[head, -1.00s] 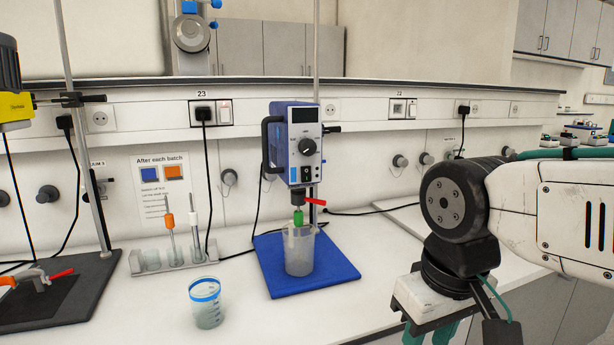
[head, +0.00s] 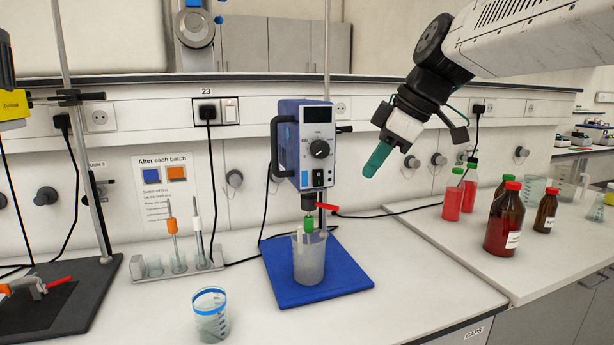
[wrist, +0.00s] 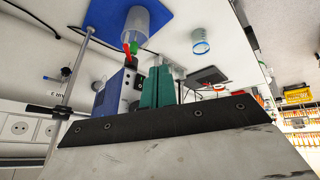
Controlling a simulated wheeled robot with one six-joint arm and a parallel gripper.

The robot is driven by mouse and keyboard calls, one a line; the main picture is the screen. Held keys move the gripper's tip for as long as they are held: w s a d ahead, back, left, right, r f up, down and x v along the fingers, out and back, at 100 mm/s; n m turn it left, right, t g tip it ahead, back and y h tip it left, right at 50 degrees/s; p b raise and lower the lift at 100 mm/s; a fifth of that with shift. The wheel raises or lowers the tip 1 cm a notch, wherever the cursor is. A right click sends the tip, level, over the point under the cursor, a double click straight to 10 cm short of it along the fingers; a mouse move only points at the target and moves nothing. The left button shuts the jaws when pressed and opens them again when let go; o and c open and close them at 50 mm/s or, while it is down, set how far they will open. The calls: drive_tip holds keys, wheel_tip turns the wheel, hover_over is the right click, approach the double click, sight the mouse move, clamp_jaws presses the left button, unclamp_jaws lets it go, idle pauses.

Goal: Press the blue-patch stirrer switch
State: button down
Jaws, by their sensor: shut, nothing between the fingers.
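The blue stirrer (head: 302,130) is clamped to an upright rod, with a dark display and a black knob (head: 319,149) on its front. Below the knob are a small blue patch (head: 304,178) and a dark rocker switch (head: 317,178). My gripper (head: 371,171) is shut and empty, to the right of the stirrer front and apart from it, its teal fingers pointing down and left. In the wrist view the teal fingers (wrist: 157,72) are together, and the stirrer's blue side (wrist: 110,94) shows beside them; its switch cannot be made out there.
A beaker (head: 309,260) stands on a blue base (head: 340,284) under the stirrer. A blue-rimmed cup (head: 211,318) and an electrode rack (head: 175,263) stand to the left. Red and brown bottles (head: 505,220) stand at the right. The air between gripper and stirrer looks clear.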

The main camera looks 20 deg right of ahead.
sight(318, 178)
drive_tip(key=r+n, duration=0.1)
drive_tip(key=n, duration=0.1)
drive_tip(key=w+r+n, duration=0.1)
drive_tip(key=w+a+r+n, duration=0.1)
drive_tip(key=n, duration=0.1)
drive_tip(key=shift+r+n+t+y, duration=0.15)
drive_tip(key=shift+n+t+y, duration=0.15)
drive_tip(key=shift+t, duration=0.1)
drive_tip(key=w+a+f, duration=0.3)
drive_tip(key=w+f, duration=0.5)
drive_tip(key=shift+w+a+f, duration=0.15)
drive_tip(key=shift+a+f, duration=0.1)
drive_tip(key=shift+f, duration=0.15)
